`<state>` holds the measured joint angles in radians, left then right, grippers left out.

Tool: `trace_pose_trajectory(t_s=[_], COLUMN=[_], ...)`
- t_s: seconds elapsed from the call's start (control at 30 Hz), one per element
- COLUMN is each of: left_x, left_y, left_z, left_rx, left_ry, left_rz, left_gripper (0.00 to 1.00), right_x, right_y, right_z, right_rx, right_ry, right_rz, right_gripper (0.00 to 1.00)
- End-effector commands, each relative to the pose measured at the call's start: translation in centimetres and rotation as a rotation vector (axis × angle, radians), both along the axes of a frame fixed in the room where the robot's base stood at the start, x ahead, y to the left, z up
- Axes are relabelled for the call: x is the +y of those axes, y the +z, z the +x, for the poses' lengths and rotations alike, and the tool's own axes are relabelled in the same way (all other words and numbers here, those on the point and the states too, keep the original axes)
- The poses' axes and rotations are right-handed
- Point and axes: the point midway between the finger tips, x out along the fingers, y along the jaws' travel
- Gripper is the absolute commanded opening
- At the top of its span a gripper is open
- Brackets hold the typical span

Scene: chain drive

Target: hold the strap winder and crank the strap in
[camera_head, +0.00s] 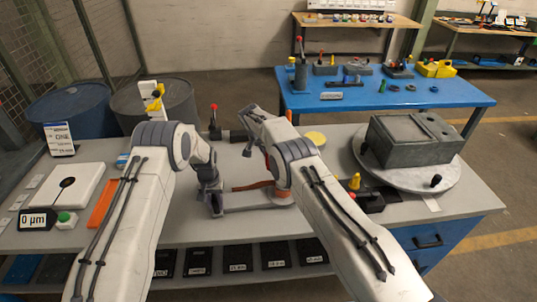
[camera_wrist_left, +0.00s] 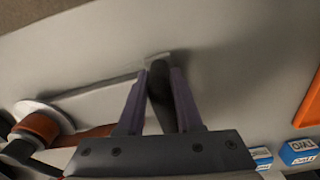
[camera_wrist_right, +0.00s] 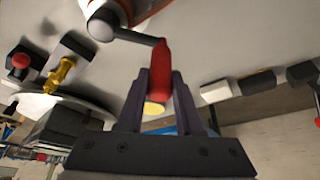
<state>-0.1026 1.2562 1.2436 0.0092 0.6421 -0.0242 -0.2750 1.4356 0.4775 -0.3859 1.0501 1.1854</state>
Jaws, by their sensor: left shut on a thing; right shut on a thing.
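The strap winder (camera_head: 250,200) lies on the grey bench between my arms, with a long pale frame and a reddish-brown strap (camera_head: 255,185). In the left wrist view, my left gripper (camera_wrist_left: 158,75) is shut on the winder's dark grip (camera_wrist_left: 160,100) at one end of the frame. The spool (camera_wrist_left: 38,124) with brown strap on it is at the left of that view. In the right wrist view, my right gripper (camera_wrist_right: 161,75) is shut on the red crank handle (camera_wrist_right: 162,62). The crank arm (camera_wrist_right: 135,36) runs from it to a rounded grey hub (camera_wrist_right: 101,25).
A round turntable (camera_head: 448,182) with a grey block (camera_head: 415,138) stands at the right. A white plate (camera_head: 62,188), a gauge reading 0 µm (camera_head: 37,219) and an orange strip (camera_head: 103,204) lie at the left. A blue table (camera_head: 385,98) stands behind.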

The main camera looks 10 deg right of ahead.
Motion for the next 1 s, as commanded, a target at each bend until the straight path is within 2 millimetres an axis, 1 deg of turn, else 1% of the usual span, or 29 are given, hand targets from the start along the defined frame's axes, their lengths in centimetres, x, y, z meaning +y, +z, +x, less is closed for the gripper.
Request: trace_pose_trajectory(t_s=[0.47, 0.73, 1.0], left_x=[-0.1, 0.0, 0.1], left_y=[0.1, 0.0, 0.0], left_z=[0.0, 0.0, -0.1], left_rx=[-0.001, 0.000, 0.003], left_ry=[-0.004, -0.004, -0.003], left_rz=[0.000, 0.000, 0.001], left_gripper=[0.00, 0.00, 0.00], right_x=[0.1, -1.1, -1.6], right_y=[0.1, 0.0, 0.0], right_z=[0.0, 0.8, 0.9], right_rx=[-0.002, -0.005, -0.002], right_ry=[0.000, -0.001, -0.001], right_rz=[0.002, 0.001, -0.002], right_gripper=[0.00, 0.00, 0.00])
